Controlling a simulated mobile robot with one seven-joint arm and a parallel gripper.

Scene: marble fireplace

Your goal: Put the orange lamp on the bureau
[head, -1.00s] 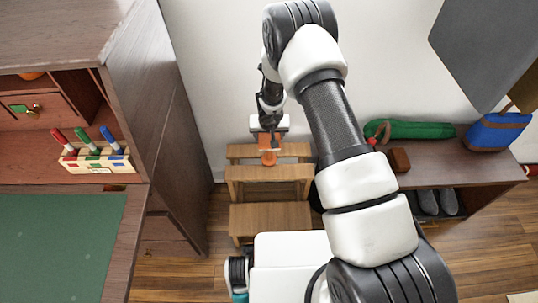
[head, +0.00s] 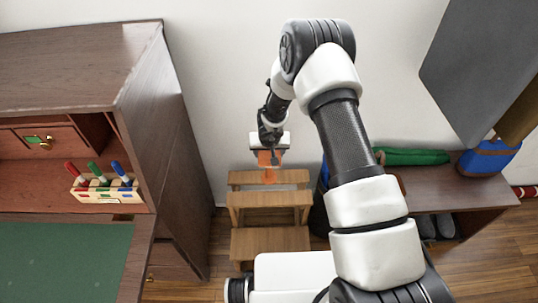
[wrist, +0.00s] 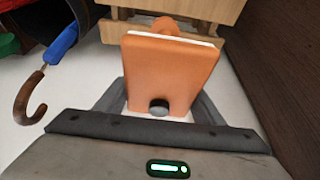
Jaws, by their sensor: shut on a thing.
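The orange lamp (head: 265,159) hangs in my gripper (head: 268,148), above or close to the top step of a wooden step stool in the head view. In the wrist view the lamp (wrist: 170,75) fills the middle, with a pale edge and a dark round knob; my gripper (wrist: 160,110) is shut on it. I cannot tell whether the lamp touches the stool. The dark wooden bureau (head: 70,65) stands at the left of the head view, with its green writing surface (head: 60,260) open. The lamp is to the right of the bureau, apart from it.
The step stool (head: 270,200) stands against the wall. A pen holder (head: 105,190) with three markers sits inside the bureau. A dark bench (head: 450,195) at right carries a green item (head: 415,157) and a blue bag (head: 488,158). An umbrella (wrist: 45,75) shows in the wrist view.

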